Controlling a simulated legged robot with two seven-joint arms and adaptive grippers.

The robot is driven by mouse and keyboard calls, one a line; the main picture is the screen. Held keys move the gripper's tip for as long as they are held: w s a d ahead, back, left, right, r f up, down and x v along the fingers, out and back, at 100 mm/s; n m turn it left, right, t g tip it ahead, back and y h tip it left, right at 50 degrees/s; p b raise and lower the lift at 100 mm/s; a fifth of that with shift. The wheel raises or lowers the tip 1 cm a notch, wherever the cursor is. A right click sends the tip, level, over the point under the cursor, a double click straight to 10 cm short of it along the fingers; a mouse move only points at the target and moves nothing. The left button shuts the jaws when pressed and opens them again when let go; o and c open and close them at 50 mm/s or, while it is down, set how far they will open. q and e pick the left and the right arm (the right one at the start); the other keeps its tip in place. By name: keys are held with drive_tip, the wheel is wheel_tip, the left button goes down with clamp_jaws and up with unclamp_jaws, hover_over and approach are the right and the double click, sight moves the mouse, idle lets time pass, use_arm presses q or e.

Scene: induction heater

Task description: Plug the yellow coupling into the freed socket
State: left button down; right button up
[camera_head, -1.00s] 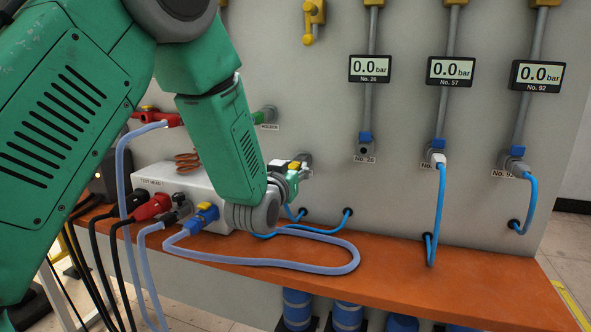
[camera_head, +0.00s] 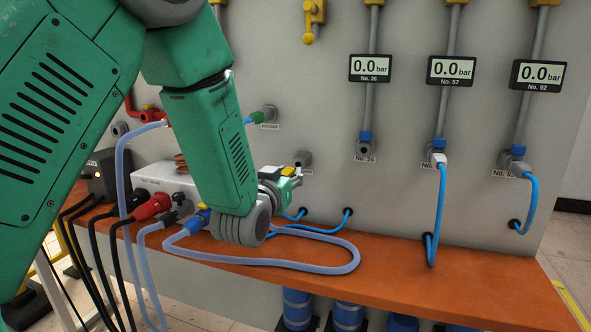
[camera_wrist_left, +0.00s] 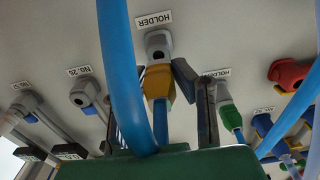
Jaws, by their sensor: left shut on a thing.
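The yellow coupling (camera_head: 288,171) is held in my left gripper (camera_head: 283,179), just left of and below a grey holder socket (camera_head: 304,158). In the left wrist view the coupling (camera_wrist_left: 158,82) sits between the fingers of my gripper (camera_wrist_left: 162,90), with a blue hose leaving it. The dark mouth of the holder socket (camera_wrist_left: 158,45) shows close to the coupling's front; the coupling looks just outside it. The No. 26 socket (camera_head: 365,149) is empty below its gauge. It also shows in the wrist view (camera_wrist_left: 84,96). My right gripper is not in view.
Couplings with blue hoses sit at No. 57 (camera_head: 438,158) and No. 92 (camera_head: 516,163). A green coupling (camera_head: 256,117) is in another holder. A grey test box (camera_head: 160,178) with cables stands on the orange shelf (camera_head: 400,280). A pale hose loops across the shelf.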

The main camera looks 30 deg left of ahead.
use_arm(q)
drive_tip(key=shift+v, duration=1.15)
